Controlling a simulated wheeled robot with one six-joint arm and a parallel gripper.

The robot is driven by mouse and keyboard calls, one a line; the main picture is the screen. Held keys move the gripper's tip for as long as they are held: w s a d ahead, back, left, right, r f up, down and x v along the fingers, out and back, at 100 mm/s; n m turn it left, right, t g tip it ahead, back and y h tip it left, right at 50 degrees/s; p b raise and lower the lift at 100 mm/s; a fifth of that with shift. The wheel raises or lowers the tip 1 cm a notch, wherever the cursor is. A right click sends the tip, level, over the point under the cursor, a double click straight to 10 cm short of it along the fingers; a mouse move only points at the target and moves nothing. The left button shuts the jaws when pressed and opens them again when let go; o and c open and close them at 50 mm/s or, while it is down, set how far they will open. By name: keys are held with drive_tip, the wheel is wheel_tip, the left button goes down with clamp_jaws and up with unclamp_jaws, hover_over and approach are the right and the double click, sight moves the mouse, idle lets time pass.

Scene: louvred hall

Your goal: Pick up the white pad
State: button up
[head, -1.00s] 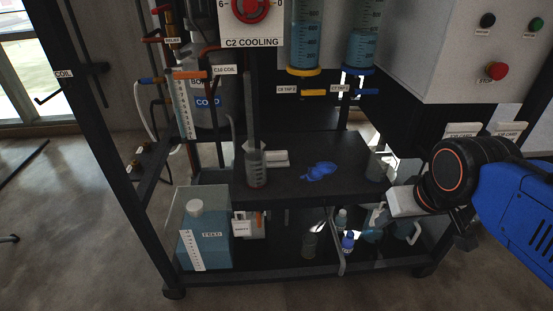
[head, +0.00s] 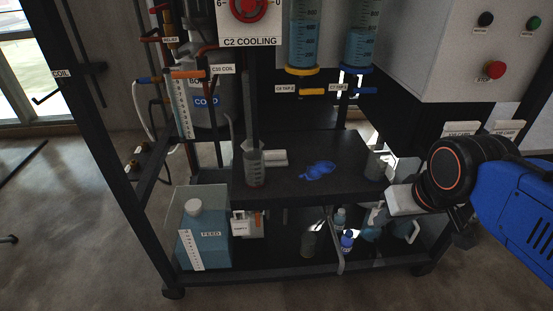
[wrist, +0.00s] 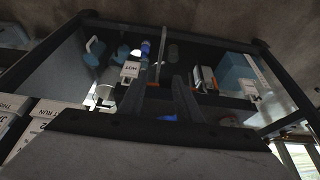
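A flat white piece (head: 272,158), which looks like the white pad, lies on the dark middle shelf (head: 300,190), behind and partly hidden by a clear beaker (head: 254,168). My gripper (head: 380,214) is at the right end of that shelf, well apart from the pad; its fingers are hard to make out there. In the wrist view, two dark fingers of my gripper (wrist: 168,92) stand apart with nothing seen held between them. I cannot make out the pad in the wrist view.
A crumpled blue thing (head: 317,171) lies mid-shelf, between the pad and my gripper. A grey cup (head: 377,166) stands at the shelf's right end. Blue-filled columns with taps (head: 312,92) hang above. A blue feed tank (head: 204,235) and small bottles (head: 347,240) stand below.

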idle(0.3)
drive_tip(key=o, duration=0.9)
drive_tip(key=shift+w+a+r, duration=0.1)
drive_tip(key=shift+w+r, duration=0.05)
drive_tip(key=shift+w, duration=0.1)
drive_tip(key=o, duration=0.7)
drive_tip(key=w+a+r, duration=0.1)
drive_tip(key=w, duration=0.1)
drive_tip(key=w+r, duration=0.2)
drive_tip(key=w, duration=0.1)
drive_tip(key=w+a+r, duration=0.1)
drive_tip(key=w, duration=0.1)
drive_tip(key=shift+w+a+r, duration=0.15)
drive_tip(key=shift+w+a, duration=0.05)
drive_tip(key=shift+a, duration=0.1)
drive_tip(key=shift+c, duration=0.2)
drive_tip(key=w+a+r, duration=0.3)
drive_tip(key=w+a, duration=0.3)
drive_tip(key=w, duration=0.3)
hover_over(275, 152)
drive_tip(key=s, duration=0.1)
drive_tip(key=f, duration=0.9)
drive_tip(key=shift+s+a, duration=0.2)
drive_tip(key=shift+s+x, duration=0.15)
drive_tip(key=shift+x, duration=1.35)
drive_tip(key=shift+s+x, duration=0.15)
drive_tip(key=shift+x, duration=1.4)
